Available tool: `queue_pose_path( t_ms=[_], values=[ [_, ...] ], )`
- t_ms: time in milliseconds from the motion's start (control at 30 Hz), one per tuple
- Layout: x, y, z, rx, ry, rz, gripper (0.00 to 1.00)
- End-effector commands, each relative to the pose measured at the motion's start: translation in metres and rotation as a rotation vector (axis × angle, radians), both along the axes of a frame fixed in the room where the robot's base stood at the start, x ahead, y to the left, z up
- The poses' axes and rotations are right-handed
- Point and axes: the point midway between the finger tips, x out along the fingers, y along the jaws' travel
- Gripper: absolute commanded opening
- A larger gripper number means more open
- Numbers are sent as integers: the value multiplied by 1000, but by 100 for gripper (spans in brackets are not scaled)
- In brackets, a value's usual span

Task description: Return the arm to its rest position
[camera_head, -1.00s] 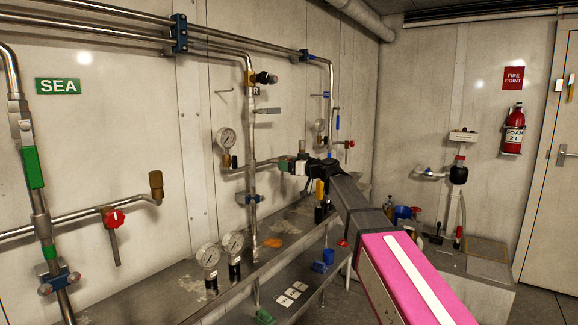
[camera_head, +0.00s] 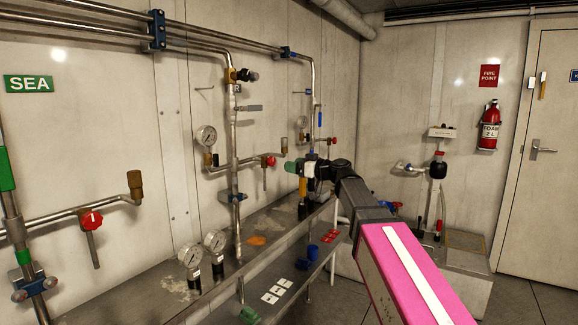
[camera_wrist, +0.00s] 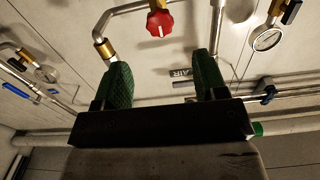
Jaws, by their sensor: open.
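My arm reaches forward from the lower right in the head view, with a pink link carrying a white stripe. My gripper (camera_head: 299,168) is at its far end, in front of the pipework and above the grey bench (camera_head: 180,300). In the wrist view its two green-padded fingers (camera_wrist: 160,88) are spread apart with nothing between them. A red valve handle (camera_wrist: 160,22) and pipes on the wall show beyond the fingers in that view.
Pressure gauges (camera_head: 190,256) stand on the bench. A red handle (camera_head: 91,220) and pipes project from the left wall. Open floor (camera_head: 525,300) lies right, before the door (camera_head: 545,150).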

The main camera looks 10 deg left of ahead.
Motion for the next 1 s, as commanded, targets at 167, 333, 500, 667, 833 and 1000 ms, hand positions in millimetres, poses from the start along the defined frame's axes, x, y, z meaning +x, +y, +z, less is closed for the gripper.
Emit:
queue_pose_path(
  t_ms=[167, 333, 500, 667, 833, 1000],
  values=[
    [0, -1, 0, 0, 0, 0, 66],
    [0, -2, -2, -3, 4, -1, 66],
    [-1, -17, -45, -68, 92, -21, 66],
    [-8, -53, -134, -206, 290, -79, 66],
    [-26, -101, -230, -359, 528, -175, 66],
    [-55, -155, -317, -504, 761, -304, 66]
  ],
)
